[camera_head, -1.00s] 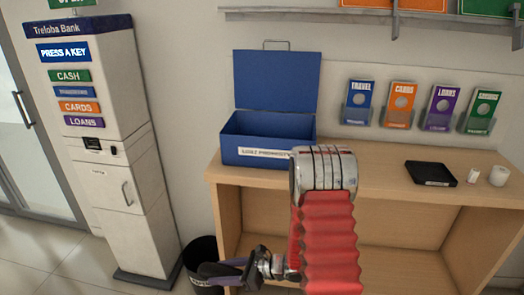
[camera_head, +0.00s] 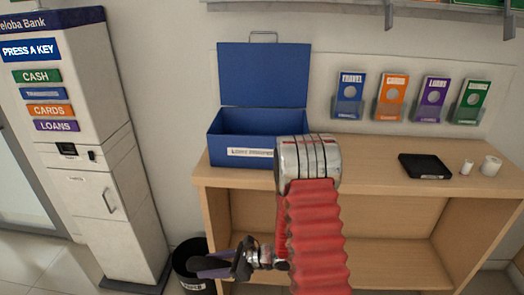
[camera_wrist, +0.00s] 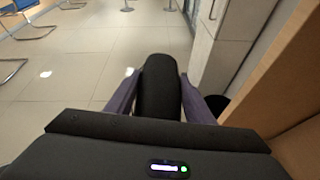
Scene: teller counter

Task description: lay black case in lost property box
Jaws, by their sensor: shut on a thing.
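The lost property box (camera_head: 228,150) is blue with its lid raised, on the left end of the wooden counter. A white label is on its front, partly behind my arm. My gripper (camera_head: 198,267) is low at the left of my arm, in front of the counter and below its top. In the wrist view the black case (camera_wrist: 160,88) stands dark and rounded between the two purple fingers of my gripper (camera_wrist: 160,102), which are shut on it. In the head view the held case (camera_head: 208,262) is small and dark at the fingers.
A black bin (camera_head: 185,262) stands on the floor by the counter's left end, behind my gripper. A white ticket machine (camera_head: 105,190) is at the left. A black pad (camera_head: 426,166) and small white items lie on the counter (camera_head: 365,172)'s right part.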

